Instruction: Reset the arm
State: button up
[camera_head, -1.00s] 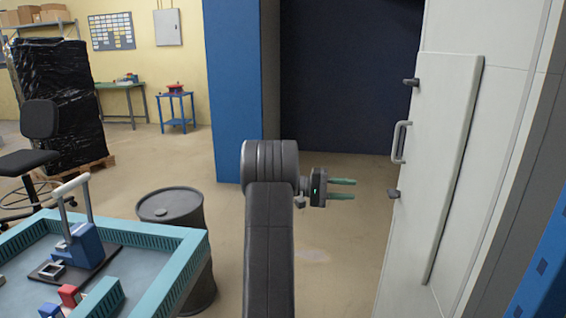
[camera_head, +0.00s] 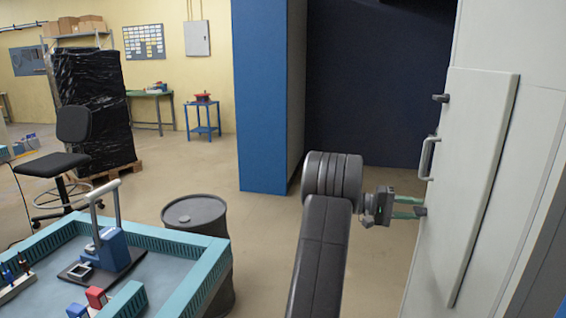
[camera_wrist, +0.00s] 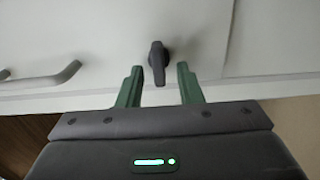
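My gripper (camera_head: 407,207) is at the right in the head view, at the end of my dark arm, with its green fingers pointing right at the pale cabinet door (camera_head: 477,180). It is open and holds nothing. In the wrist view my gripper (camera_wrist: 159,82) has its two green fingers apart. A dark lower latch (camera_wrist: 157,62) on the door shows between and just beyond the fingertips; contact cannot be told. In the head view the fingertips overlap this lower latch (camera_head: 421,211).
The door also has an upper latch (camera_head: 440,98) and a bar handle (camera_head: 428,157). A teal-rimmed table (camera_head: 190,290) with a blue press (camera_head: 115,250) stands at lower left, beside a dark drum (camera_head: 196,216). A blue pillar (camera_head: 260,95) stands behind. Floor between drum and cabinet is clear.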

jog(key=v, duration=1.3)
jog(key=s+d+m, duration=0.1)
jog(key=d, duration=0.3)
jog(key=s+d+m, duration=0.1)
jog(key=d+m, duration=0.1)
jog(key=d, duration=0.2)
jog(key=s+d+m, duration=0.1)
jog(key=d, duration=0.3)
jog(key=shift+d+r+m+b, duration=0.3)
jog(key=shift+d, duration=0.05)
jog(key=m, duration=0.2)
jog(key=m+p, duration=0.1)
jog(key=shift+s+r+m, duration=0.1)
jog(key=shift+r+m, duration=0.1)
jog(key=shift+m, duration=0.8)
jog(key=shift+a, duration=0.1)
